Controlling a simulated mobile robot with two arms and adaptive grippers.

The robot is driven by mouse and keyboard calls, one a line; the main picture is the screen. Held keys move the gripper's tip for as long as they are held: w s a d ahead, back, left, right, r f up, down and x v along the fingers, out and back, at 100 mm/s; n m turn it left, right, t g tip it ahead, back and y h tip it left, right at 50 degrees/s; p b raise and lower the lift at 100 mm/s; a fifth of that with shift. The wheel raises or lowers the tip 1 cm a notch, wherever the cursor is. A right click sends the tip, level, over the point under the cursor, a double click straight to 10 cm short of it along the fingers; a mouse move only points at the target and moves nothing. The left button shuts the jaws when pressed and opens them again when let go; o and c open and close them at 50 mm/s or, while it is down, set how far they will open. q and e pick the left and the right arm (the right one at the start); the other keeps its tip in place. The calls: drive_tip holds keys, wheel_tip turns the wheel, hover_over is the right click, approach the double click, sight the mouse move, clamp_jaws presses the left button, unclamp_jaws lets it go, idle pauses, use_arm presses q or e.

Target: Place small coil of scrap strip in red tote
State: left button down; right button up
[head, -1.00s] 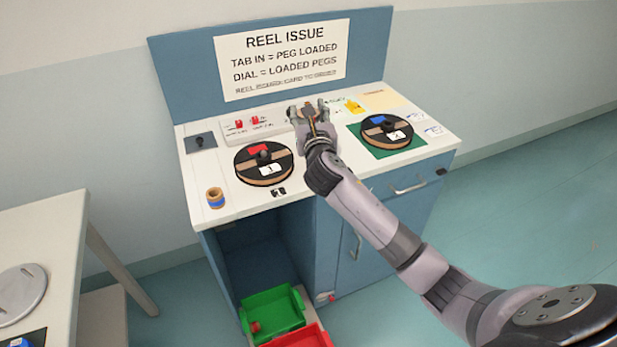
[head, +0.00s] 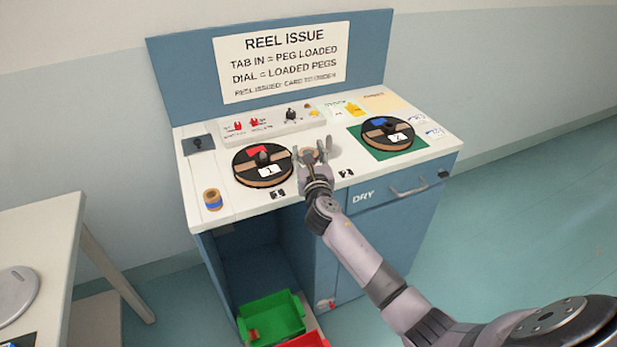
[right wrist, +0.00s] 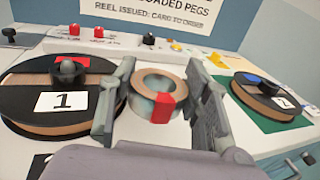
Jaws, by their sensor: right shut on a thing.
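A small tan-grey coil with a red band (right wrist: 155,95) sits between the fingers of my right gripper (right wrist: 158,100) in the right wrist view. In the head view my right gripper (head: 313,158) is shut on this coil, over the white counter between the two reels. The red tote (head: 306,341) shows only in part at the bottom edge of the head view, on the floor in front of the green tote. My left gripper is not in view.
Reel 1 (head: 262,168) is left of my gripper and reel 2 (head: 388,137) is on a green mat to the right. A tan roll with a blue band (head: 213,199) stands at the counter's left. The green tote (head: 272,318) holds a small reddish thing. A switch panel (head: 262,127) lies behind.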

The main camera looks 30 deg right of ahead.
wheel_tip(320, 180, down, 7)
drive_tip(key=shift+r+b, duration=0.2)
drive_tip(key=shift+b, duration=0.9)
drive_tip(key=shift+f, duration=0.15)
drive_tip(key=o, duration=1.2)
drive_tip(key=shift+b, duration=0.35)
drive_tip(key=v, duration=1.7)
drive_tip(key=shift+s+a, duration=0.1)
drive_tip(key=shift+s, duration=0.1)
